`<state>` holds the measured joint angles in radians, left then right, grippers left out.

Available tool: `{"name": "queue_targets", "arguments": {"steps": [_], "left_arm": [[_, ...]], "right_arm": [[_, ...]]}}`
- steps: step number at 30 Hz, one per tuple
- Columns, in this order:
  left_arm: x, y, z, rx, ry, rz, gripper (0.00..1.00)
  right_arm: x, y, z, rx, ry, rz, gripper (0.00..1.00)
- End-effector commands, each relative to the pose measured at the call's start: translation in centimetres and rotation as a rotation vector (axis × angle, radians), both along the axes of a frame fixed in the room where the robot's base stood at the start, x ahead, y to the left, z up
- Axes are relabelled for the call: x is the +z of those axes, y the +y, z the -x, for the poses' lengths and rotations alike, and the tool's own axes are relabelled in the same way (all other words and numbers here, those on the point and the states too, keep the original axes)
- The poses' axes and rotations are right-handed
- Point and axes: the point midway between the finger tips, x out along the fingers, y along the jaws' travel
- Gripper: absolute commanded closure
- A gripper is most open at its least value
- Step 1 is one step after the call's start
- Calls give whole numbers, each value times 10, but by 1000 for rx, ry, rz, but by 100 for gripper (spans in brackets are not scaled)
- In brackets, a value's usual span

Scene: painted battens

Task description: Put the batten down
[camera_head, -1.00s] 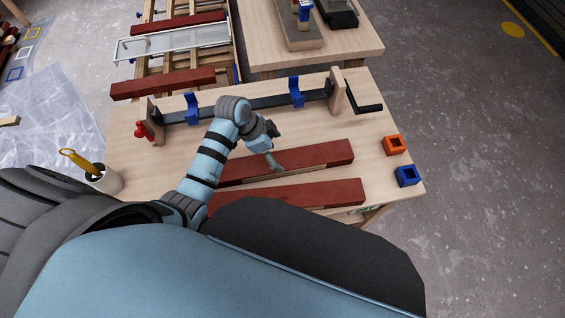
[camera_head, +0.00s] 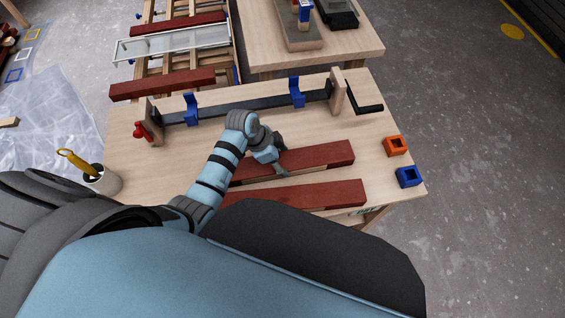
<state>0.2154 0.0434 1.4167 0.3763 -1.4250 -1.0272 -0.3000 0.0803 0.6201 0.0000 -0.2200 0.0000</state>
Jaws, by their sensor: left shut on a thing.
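Two dark red battens lie side by side on the near part of the wooden workbench (camera_head: 140,172). My left gripper (camera_head: 279,170) is shut on the far red batten (camera_head: 322,156), left of its middle. The held batten looks level and at or close to the bench top; I cannot tell if it touches. A bare wood strip shows along its near side. The near red batten (camera_head: 300,195) lies apart from it, its left end hidden behind my arm and body. My right gripper is not in view.
A long clamp bar (camera_head: 245,104) with two blue jaws (camera_head: 297,92) and a crank handle (camera_head: 368,108) stands behind the battens. An orange block (camera_head: 396,146) and a blue block (camera_head: 408,177) sit at the right edge. A white cup (camera_head: 103,180) stands at left.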

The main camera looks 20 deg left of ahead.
Motion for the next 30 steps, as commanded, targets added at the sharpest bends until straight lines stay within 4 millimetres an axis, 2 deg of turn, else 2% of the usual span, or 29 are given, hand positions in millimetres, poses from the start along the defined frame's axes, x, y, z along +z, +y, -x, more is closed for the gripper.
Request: {"name": "queue_targets", "arguments": {"steps": [8, 13, 17, 24, 30], "left_arm": [[4, 0, -1, 0, -3, 1, 100], [27, 0, -1, -2, -5, 1, 100], [64, 0, -2, 0, -8, 1, 100], [144, 0, -2, 0, -8, 1, 100], [187, 0, -2, -1, -5, 1, 100]], "right_arm": [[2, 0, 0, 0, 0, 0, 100], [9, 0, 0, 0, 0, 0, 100], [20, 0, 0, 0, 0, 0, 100], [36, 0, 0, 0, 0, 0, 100], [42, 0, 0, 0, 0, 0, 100]]}}
